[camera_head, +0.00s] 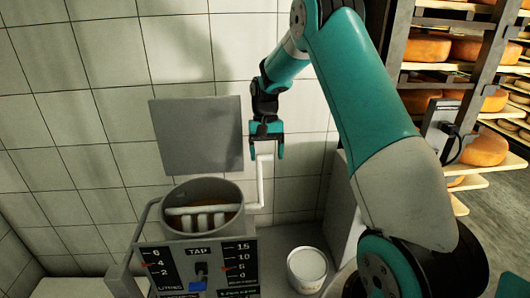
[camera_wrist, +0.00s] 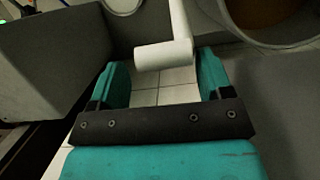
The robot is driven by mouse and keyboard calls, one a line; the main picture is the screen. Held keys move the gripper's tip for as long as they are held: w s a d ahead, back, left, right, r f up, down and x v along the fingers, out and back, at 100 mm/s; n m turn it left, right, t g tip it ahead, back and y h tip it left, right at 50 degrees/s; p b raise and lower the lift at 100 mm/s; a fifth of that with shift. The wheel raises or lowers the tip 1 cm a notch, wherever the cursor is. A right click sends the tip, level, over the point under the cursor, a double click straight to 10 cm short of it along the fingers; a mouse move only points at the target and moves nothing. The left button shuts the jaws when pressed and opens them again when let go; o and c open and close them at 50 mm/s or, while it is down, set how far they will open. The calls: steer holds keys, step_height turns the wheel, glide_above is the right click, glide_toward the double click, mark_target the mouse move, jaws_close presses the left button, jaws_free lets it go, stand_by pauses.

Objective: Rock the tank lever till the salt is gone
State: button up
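The tank (camera_head: 228,228) is a round grey vessel at the lower middle of the head view. White bars (camera_head: 200,211) lie across its mouth over brownish contents; I cannot make out salt there. The white lever (camera_head: 261,182) rises at the tank's right side. My gripper (camera_head: 267,152) is at the lever's top, with the fingers pointing down. In the wrist view, the lever's white handle (camera_wrist: 164,54) lies crosswise at the tips of my spread fingers (camera_wrist: 164,72). No grip on it shows; whether a finger touches it is unclear.
A grey panel (camera_head: 197,135) stands behind the tank. A labelled front panel (camera_head: 196,267) with a tap and scales is below it. A white bucket (camera_head: 307,266) stands right of the tank. Shelves of cheese wheels (camera_head: 427,48) are at the right. A tiled wall is behind.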

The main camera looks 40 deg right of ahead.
steer(key=p+v, duration=0.5)
steer(key=v, duration=1.2)
steer(key=shift+a+r, duration=0.35)
stand_by(0.6)
